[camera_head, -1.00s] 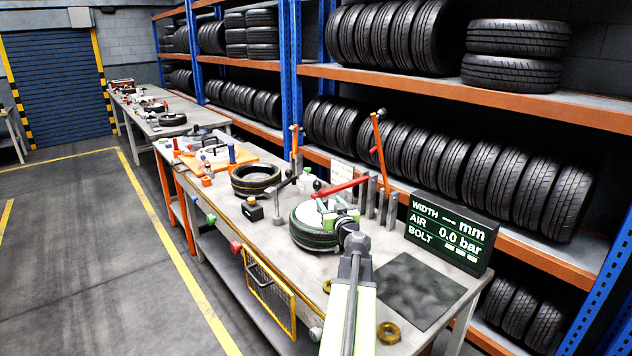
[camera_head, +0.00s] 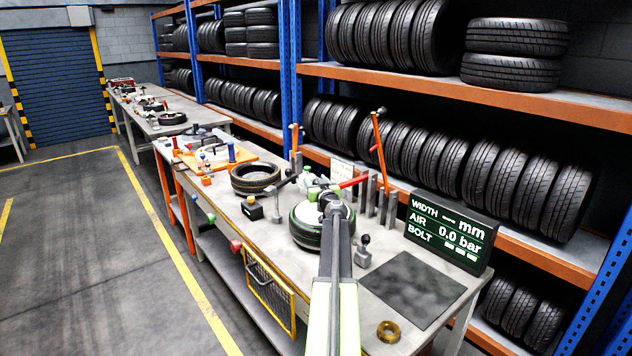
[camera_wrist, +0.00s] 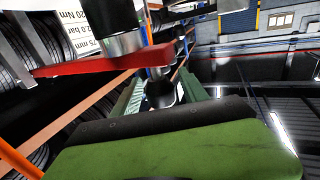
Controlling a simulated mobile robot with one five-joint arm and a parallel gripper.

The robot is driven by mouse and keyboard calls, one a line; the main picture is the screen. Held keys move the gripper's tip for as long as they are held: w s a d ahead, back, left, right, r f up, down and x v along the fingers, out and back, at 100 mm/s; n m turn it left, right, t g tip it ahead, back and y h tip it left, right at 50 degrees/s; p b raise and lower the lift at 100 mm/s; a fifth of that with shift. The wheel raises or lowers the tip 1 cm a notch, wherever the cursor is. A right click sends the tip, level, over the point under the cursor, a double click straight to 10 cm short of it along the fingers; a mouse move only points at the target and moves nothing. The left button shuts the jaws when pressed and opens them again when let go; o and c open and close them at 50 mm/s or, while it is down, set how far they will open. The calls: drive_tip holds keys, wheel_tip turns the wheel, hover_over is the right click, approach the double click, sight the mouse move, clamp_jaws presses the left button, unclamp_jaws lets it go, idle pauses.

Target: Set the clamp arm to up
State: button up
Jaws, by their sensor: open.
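A red bar (camera_head: 352,182), which looks like the clamp arm, lies nearly level above the far side of the wheel (camera_head: 305,225); my gripper and arm hide its left part. In the wrist view the red bar (camera_wrist: 100,64) crosses the upper left, with a dark cylinder at its right part. My gripper (camera_head: 322,190) is over the wheel by the bar's left part. In the wrist view my gripper (camera_wrist: 160,95) is open, with its green fingers on either side of a black knob (camera_wrist: 160,92). I cannot tell whether they touch it.
A display (camera_head: 449,232) stands right of the wheel, behind a dark mat (camera_head: 412,290). Grey posts (camera_head: 380,200) stand behind the wheel. A loose tyre (camera_head: 255,178) and a small post with a black knob (camera_head: 363,250) are on the bench. Tyre shelves line the back.

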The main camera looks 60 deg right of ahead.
drive_tip(key=shift+w+d, duration=0.15)
drive_tip(key=shift+w, duration=0.05)
clamp_jaws()
idle(0.3)
drive_tip(key=shift+s, duration=0.1)
idle(0.9)
